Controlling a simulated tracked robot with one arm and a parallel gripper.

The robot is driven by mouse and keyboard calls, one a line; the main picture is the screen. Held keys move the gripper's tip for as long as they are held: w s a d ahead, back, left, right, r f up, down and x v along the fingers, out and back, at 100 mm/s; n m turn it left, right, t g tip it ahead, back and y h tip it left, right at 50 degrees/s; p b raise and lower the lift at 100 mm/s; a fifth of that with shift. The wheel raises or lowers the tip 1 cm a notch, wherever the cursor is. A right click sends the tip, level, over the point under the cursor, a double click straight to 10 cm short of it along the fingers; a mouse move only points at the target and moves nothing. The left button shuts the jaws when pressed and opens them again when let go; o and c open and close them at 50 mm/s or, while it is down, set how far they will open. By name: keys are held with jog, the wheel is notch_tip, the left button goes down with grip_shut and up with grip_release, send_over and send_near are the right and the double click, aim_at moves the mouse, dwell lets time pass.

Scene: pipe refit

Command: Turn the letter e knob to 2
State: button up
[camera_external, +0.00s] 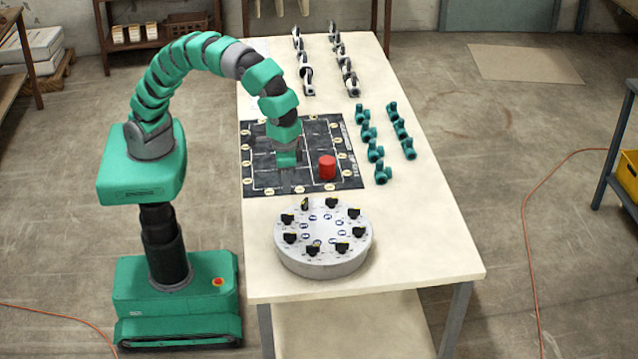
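A round grey knob panel (323,262) stands on the near part of the table. Several black knobs with yellow marks sit in a ring on its top, such as one at the near side (313,250) and one at the back (305,204). Blue-and-white letter badges lie inside the ring. They are too small to read, so I cannot tell which knob is letter e or where it points. My gripper (287,172) points down over the black mat, behind the knob panel and apart from it. Its fingers are too small and partly hidden to tell whether they are open.
A red cylinder (327,167) stands on the black mat (262,180), right of my gripper. Several teal pipe fittings (375,151) stand to the right, and black-and-white valve parts (306,72) at the far end. The table's near right (430,240) is clear.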

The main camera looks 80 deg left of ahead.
aim_at(287, 214)
notch_tip(287, 214, down, 12)
jog(key=shift+r, duration=0.15)
dwell(0.4)
grip_shut()
